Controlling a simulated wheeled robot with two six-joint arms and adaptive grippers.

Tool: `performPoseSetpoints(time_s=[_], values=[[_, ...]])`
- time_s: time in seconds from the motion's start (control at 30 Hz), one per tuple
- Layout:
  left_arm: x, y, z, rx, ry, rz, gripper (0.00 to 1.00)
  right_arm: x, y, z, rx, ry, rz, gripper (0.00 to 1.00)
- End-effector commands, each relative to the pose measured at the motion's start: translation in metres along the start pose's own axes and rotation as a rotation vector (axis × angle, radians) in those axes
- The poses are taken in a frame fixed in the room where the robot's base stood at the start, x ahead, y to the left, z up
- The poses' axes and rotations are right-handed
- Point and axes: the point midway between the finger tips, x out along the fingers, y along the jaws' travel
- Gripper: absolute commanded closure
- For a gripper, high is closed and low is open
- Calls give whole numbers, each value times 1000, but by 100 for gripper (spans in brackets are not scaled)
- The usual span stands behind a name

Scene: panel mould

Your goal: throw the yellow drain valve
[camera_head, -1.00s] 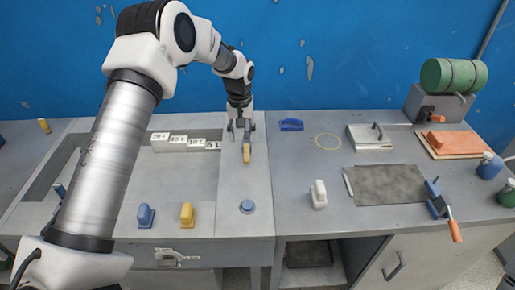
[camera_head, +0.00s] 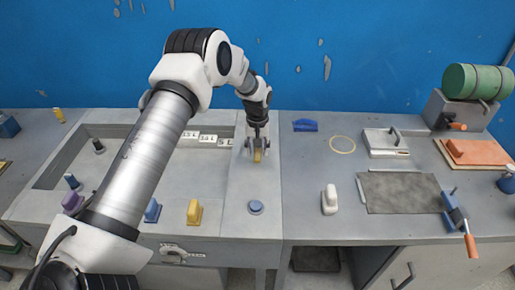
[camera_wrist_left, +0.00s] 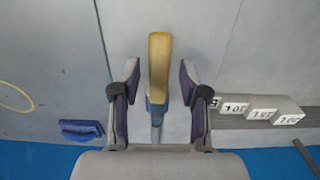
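A lever with a yellow grip (camera_head: 258,156) and a blue lower part stands on the grey strip right of the basin; I take it as the yellow drain valve. My left gripper (camera_head: 257,146) is over it. In the left wrist view the yellow grip (camera_wrist_left: 160,62) runs between the two fingers of my left gripper (camera_wrist_left: 160,82), with a gap on each side. The gripper is open and holds nothing. The lever's base is mostly hidden. My right gripper is not in view.
A yellow block-like handle (camera_head: 194,211) and a blue one (camera_head: 152,210) stand at the front edge, beside a round blue knob (camera_head: 256,207). White volume blocks (camera_head: 208,139) line the basin's back. A white handle (camera_head: 330,200) and dark mat (camera_head: 400,192) are on the right bench.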

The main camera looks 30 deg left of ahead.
Motion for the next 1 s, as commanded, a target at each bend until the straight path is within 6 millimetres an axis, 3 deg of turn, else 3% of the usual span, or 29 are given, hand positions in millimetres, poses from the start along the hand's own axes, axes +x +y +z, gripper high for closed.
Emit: performPoseSetpoints(time_s=[0.03,0.1,0.57,1.0], values=[[0,0,0,0,0,0,80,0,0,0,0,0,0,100],[0,0,0,0,0,0,100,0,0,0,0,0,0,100],[1,-4,0,43,1,-1,100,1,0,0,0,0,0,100],[2,-29,-6,337,1,0,100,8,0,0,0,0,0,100]])
